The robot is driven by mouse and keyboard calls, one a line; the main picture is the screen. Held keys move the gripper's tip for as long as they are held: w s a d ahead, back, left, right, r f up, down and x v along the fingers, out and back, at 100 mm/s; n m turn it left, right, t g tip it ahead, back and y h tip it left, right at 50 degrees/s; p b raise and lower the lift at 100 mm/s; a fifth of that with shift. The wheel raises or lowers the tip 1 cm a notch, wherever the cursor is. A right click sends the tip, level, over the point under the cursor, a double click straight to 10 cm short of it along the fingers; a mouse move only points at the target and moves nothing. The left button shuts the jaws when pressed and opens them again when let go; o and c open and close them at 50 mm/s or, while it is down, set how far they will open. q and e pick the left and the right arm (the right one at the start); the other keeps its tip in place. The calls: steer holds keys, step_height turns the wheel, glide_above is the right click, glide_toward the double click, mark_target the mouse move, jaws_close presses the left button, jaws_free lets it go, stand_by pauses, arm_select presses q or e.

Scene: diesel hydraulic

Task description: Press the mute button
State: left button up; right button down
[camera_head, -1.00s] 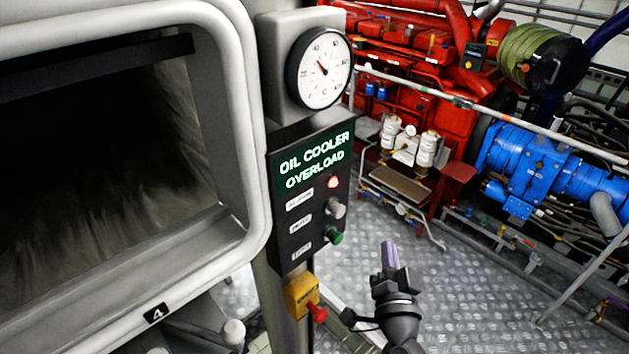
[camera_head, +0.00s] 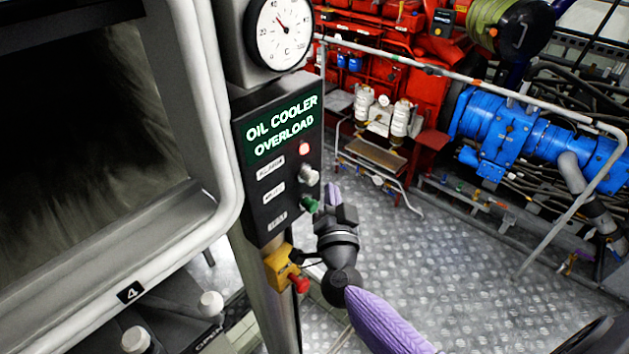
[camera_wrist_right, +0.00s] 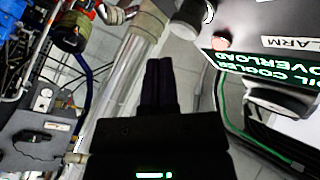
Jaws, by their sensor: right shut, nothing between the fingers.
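A black alarm panel (camera_head: 237,178) on a grey post carries a lit green "OIL COOLER OVERLOAD" display (camera_head: 282,130). Below it are a glowing red lamp (camera_head: 304,148), a silver-grey button (camera_head: 308,175) and a green button (camera_head: 310,204), each with a white label. The middle and lower labels are too blurred to read surely; the grey button sits beside the middle one. My right gripper (camera_head: 334,192) is shut and empty, pointing up just right of the grey and green buttons, apparently apart from them. In the wrist view its fingers (camera_wrist_right: 158,75) are together, left of the display (camera_wrist_right: 262,72). My left gripper is out of view.
A yellow box (camera_head: 279,266) with a red knob (camera_head: 299,284) is below the panel, beside my right wrist. A round gauge (camera_head: 282,33) is above. A large framed window (camera_head: 205,120) stands left. A handrail (camera_head: 490,92) and blue machinery (camera_head: 520,140) are beyond, right.

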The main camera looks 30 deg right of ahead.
steer(key=shift+w+a, duration=0.2)
steer(key=shift+w, duration=0.35)
steer(key=shift+w, duration=0.1)
stand_by(1.6)
steer(key=shift+w+a, duration=0.2)
steer(key=shift+w, duration=0.05)
steer(key=shift+w+a, duration=0.15)
steer(key=shift+w, duration=0.3)
stand_by(0.7)
steer(key=shift+r, duration=0.1)
steer(key=shift+s+d+p, duration=0.35)
steer(key=shift+s+p, duration=0.15)
steer(key=shift+s, duration=0.35)
